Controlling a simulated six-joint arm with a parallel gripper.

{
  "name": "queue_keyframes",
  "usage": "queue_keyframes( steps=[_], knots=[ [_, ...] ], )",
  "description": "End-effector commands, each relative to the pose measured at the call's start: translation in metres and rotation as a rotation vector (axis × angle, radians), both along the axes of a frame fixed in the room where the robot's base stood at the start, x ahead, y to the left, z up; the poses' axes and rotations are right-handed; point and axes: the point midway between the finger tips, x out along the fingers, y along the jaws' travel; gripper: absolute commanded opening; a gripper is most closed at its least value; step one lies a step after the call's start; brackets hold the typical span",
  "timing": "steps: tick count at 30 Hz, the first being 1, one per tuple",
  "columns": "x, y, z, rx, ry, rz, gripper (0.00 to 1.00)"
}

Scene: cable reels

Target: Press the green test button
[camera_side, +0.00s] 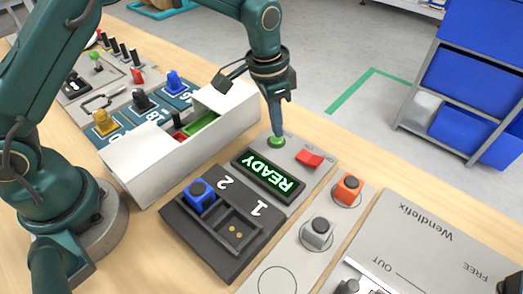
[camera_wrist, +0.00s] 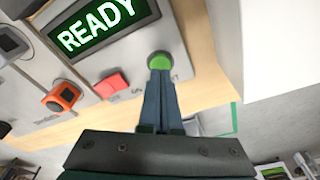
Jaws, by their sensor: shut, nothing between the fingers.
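The green test button (camera_side: 276,142) sits on the grey panel behind the lit display. It also shows in the wrist view (camera_wrist: 160,61), right at the tips of my fingers. My gripper (camera_side: 276,133) is shut and empty, pointing down with its fingertips on or just above the button; I cannot tell whether they press it. The display (camera_side: 268,175) reads READY in green, and it shows in the wrist view (camera_wrist: 98,26) too. A red rocker switch (camera_side: 309,158) sits on the same panel, to the right of the button.
A white open-topped box (camera_side: 150,165) stands close on the left. In front is a dark two-slot holder (camera_side: 222,228) with a blue block (camera_side: 200,195) in slot 2. An orange block (camera_side: 348,189) and a grey block (camera_side: 318,233) stand on the right strip.

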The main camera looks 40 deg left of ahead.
Motion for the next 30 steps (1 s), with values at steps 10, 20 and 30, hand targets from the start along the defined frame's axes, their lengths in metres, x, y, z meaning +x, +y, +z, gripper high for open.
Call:
queue_keyframes(
  steps=[10, 20, 30],
  knots=[
    [0.0, 0.0, -0.01, 0.0, 0.001, 0.0, 0.0],
    [0.001, 0.0, 0.003, -0.001, -0.004, 0.0, 0.0],
    [0.001, 0.0, 0.05, 0.0, -0.004, 0.0, 0.0]
  ],
)
